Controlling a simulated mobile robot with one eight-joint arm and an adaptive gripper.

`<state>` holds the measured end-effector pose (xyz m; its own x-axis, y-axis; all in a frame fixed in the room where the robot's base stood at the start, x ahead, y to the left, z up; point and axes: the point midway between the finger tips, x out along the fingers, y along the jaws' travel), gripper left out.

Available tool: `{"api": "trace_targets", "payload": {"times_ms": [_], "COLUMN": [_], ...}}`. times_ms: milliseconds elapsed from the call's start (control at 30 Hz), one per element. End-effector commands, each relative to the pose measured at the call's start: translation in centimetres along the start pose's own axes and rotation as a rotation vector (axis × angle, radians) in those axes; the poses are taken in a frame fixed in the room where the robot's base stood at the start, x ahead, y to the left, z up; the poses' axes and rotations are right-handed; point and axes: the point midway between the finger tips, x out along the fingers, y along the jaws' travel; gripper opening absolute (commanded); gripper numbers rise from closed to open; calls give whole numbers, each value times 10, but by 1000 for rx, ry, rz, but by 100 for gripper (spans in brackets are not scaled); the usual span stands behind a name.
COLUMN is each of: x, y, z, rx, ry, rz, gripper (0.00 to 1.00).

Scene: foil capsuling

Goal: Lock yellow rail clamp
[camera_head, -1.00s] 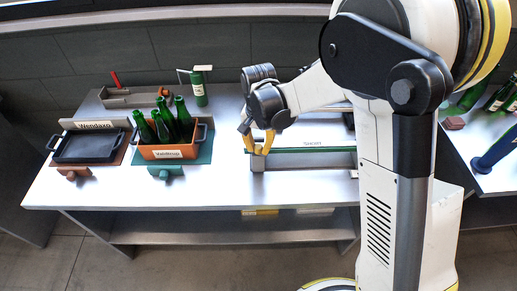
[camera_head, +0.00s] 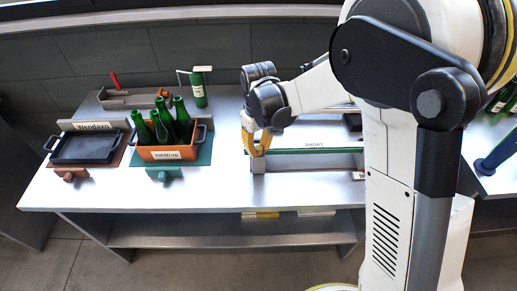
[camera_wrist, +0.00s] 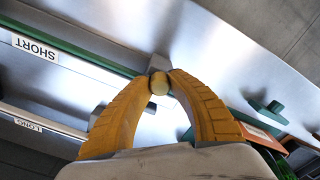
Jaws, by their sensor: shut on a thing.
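In the head view my gripper (camera_head: 257,150) points down at the left end of the green-edged rail (camera_head: 310,151), just above a grey block (camera_head: 258,166). The fingers hide the clamp there. The grey block also shows in the wrist view (camera_wrist: 158,62), right beside the knob. I cannot tell how far the clamp is turned.
A rail labelled SHORT (camera_wrist: 36,47) and another labelled LONG (camera_wrist: 28,124) run along the bench. An orange crate of green bottles (camera_head: 168,153) and a black tray (camera_head: 88,147) stand to the left. The bench front (camera_head: 225,192) is clear.

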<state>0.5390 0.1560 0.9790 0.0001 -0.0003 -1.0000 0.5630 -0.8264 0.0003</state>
Motion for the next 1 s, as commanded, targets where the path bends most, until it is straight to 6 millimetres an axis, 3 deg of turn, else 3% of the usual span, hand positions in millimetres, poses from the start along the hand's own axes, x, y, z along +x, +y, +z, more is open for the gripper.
{"api": "trace_targets", "payload": {"times_ms": [600, 1000], "x": [0, 0], "y": [-1, -1], "z": [0, 0], "rx": [-577, -848], "ry": [2, 2], "rz": [0, 0], "gripper": [0, 0]}}
